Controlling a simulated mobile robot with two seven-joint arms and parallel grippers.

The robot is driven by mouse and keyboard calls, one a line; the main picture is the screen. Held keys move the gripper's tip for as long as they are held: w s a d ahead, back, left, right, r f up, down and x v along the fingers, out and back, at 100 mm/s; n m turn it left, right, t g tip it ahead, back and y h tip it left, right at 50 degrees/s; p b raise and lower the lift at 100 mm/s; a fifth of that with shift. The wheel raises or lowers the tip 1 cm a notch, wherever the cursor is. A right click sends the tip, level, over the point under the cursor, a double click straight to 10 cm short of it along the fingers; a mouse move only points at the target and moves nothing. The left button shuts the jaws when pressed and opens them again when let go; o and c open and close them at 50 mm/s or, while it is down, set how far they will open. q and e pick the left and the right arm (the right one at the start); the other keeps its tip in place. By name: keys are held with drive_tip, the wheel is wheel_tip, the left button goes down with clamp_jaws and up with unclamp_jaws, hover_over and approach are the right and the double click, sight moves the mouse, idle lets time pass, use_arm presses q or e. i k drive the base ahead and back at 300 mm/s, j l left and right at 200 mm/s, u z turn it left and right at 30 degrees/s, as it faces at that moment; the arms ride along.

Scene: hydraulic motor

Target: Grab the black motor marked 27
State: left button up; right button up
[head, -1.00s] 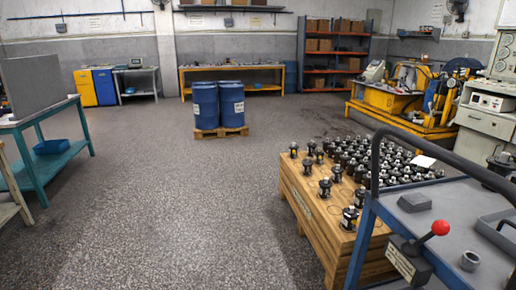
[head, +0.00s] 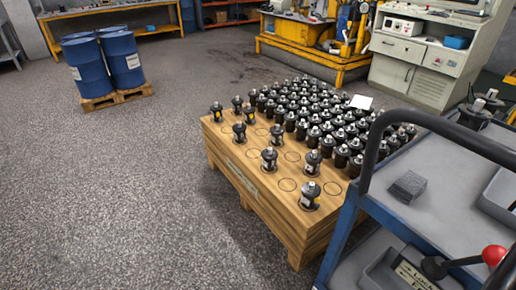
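Many black motors with silver tops stand upright on a wooden crate table (head: 238,172) right of centre in the head view. A dense block of them (head: 330,115) fills the far and right part. Several stand apart near the left and front edges, such as one at the front corner (head: 310,196) and one beside it (head: 269,159). Some carry small pale or yellow labels, too small to read, so I cannot tell which motor is marked 27. Neither of my grippers shows in this view.
A blue cart (head: 400,215) with a black handle stands close at the right, partly hiding the crate's right side. Blue drums (head: 88,72) stand on a pallet at the upper left. The floor at left is clear.

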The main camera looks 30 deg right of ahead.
sight(269, 156)
drive_tip(key=i, duration=2.9)
drive_tip(key=i+z, duration=0.2)
drive_tip(key=z, duration=0.2)
drive_tip(key=i+z, duration=0.15)
drive_tip(key=z, duration=0.25)
drive_tip(key=i+j+z, duration=0.15)
drive_tip(key=z, duration=0.25)
